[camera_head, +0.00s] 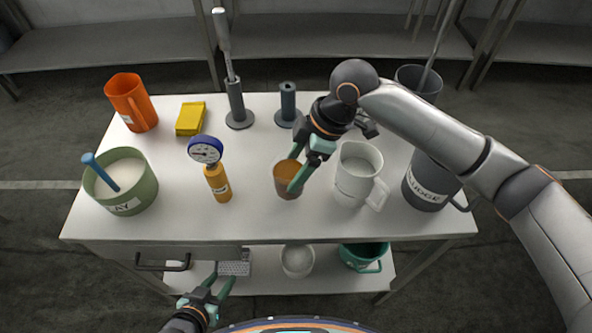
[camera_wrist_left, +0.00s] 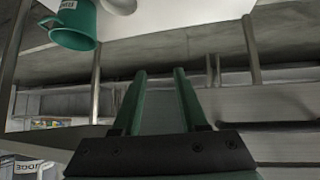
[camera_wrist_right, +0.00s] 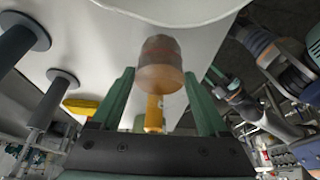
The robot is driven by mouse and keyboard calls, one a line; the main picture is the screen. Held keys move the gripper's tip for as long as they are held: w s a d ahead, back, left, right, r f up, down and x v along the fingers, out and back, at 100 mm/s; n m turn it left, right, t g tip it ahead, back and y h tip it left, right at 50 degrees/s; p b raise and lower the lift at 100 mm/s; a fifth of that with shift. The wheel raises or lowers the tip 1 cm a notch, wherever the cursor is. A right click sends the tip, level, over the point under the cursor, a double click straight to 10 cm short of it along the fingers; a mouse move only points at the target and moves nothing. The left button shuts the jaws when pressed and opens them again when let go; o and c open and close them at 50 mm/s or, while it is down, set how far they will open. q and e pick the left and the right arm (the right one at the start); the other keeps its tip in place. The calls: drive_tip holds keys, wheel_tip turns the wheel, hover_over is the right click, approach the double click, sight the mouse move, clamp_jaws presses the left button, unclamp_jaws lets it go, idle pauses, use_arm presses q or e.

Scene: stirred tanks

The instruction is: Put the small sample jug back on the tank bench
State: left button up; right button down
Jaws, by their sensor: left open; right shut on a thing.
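The small sample jug (camera_head: 288,180) is a brown, amber-topped cup near the front middle of the tank bench (camera_head: 250,225). My right gripper (camera_head: 298,172) is shut on it from above. In the right wrist view the jug (camera_wrist_right: 160,66) sits upright between the two green fingers (camera_wrist_right: 160,95). I cannot tell whether its base touches the bench top. My left gripper (camera_head: 221,279) is open and empty, low in front of the bench; its two fingers (camera_wrist_left: 163,75) show with nothing between them in the left wrist view.
A white jug (camera_head: 357,172) stands just right of the held jug, and a dark grey jug (camera_head: 430,182) farther right. A yellow gauge (camera_head: 217,182) and a green tub (camera_head: 122,190) are left. Behind are stands (camera_head: 287,105). The lower shelf holds a green jug (camera_head: 364,256) and a white bowl (camera_head: 298,261).

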drive_tip(key=shift+f, duration=0.95)
unclamp_jaws()
drive_tip(key=shift+f, duration=0.15)
drive_tip(key=v, duration=1.2)
